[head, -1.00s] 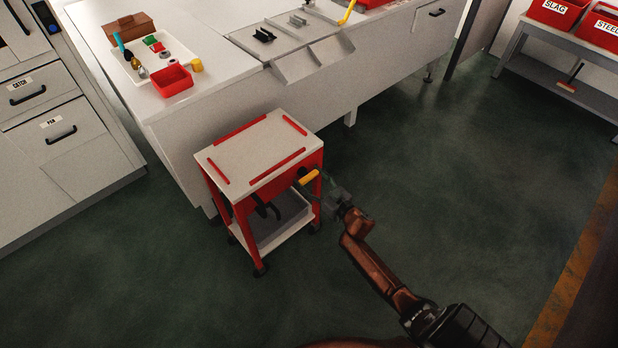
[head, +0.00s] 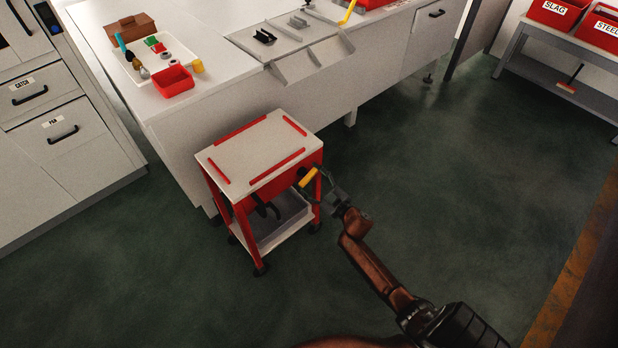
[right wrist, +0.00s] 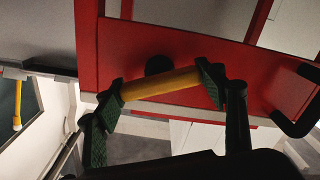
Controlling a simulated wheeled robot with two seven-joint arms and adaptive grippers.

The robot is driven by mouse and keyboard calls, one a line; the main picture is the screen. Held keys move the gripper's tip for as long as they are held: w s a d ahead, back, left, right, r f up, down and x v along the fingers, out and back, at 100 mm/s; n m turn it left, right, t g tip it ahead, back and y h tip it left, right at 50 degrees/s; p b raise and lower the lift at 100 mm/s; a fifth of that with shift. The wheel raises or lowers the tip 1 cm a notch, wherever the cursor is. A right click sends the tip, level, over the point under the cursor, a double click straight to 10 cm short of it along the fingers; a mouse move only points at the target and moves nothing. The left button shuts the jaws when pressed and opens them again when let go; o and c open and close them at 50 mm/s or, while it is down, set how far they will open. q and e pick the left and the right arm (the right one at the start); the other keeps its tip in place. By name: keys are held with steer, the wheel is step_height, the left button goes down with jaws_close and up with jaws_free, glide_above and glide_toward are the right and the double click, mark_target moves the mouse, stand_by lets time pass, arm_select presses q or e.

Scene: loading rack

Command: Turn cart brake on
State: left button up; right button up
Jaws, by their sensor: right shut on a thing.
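The cart (head: 247,152) has a white top with red edge strips, a red frame and a lower tray, and stands in front of the white bench. A yellow brake handle (head: 308,178) sticks out at the right end of its red front panel. My right gripper (head: 324,188) is at this handle. In the right wrist view, the green finger pads of the gripper (right wrist: 161,86) are at the two ends of the yellow handle (right wrist: 160,84), shut on it. A dark round knob (right wrist: 158,65) shows behind the handle. My left gripper is not in view.
The white bench (head: 215,100) with a tray of small items and a red bin (head: 174,81) runs behind the cart. Drawers (head: 70,130) stand at the left. A rack (head: 560,75) with red bins stands at the far right. The green floor right of the cart is clear.

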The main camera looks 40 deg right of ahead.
steer(key=shift+n, duration=1)
steer(key=shift+f+n, duration=0.1)
steer(key=shift+n, duration=0.8)
steer(key=n+b, duration=0.1)
steer(key=n, duration=0.2)
steer(key=shift+n, duration=0.8)
steer(key=shift+f+n+b, duration=0.1)
steer(key=shift+n+b, duration=0.3)
steer(key=shift+n, duration=0.8)
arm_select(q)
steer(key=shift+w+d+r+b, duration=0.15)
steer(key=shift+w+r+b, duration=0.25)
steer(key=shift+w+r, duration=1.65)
arm_select(e)
steer(key=shift+n, duration=1.2)
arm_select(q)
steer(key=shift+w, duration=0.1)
